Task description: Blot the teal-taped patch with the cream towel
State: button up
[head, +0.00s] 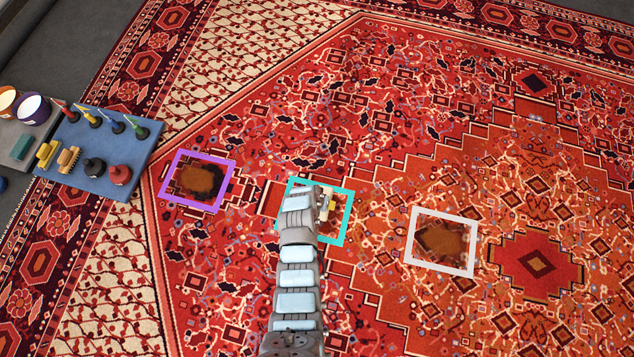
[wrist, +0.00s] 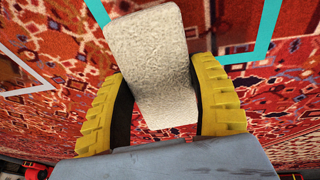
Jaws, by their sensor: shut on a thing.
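The teal-taped patch (head: 346,225) lies on the red rug in the middle of the head view, partly hidden by my arm. Its teal tape also shows in the wrist view (wrist: 268,30). My gripper (wrist: 165,100) is over this patch, its yellow fingers on either side of the cream towel (wrist: 152,55). The towel is a folded, block-like pad and sticks out beyond the fingertips. In the head view only a small pale bit of the towel (head: 325,203) shows beside my wrist. I cannot tell whether the towel touches the rug.
A purple-taped patch (head: 225,188) with a brown stain lies to the left, and a white-taped patch (head: 409,238) with a dark stain to the right. A blue tray (head: 75,187) with brushes and bottles stands at the far left, beside tubs (head: 35,109). The rug around the patches is clear.

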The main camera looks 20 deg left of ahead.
jog(key=shift+f+b, duration=2.85)
jog(key=shift+f, duration=1.05)
jog(key=shift+f+b, duration=0.35)
jog(key=shift+f, duration=0.35)
jog(key=shift+r, duration=0.1)
jog(key=shift+r+p, duration=2.65)
jog(key=shift+r, duration=0.8)
jog(key=shift+w, duration=0.1)
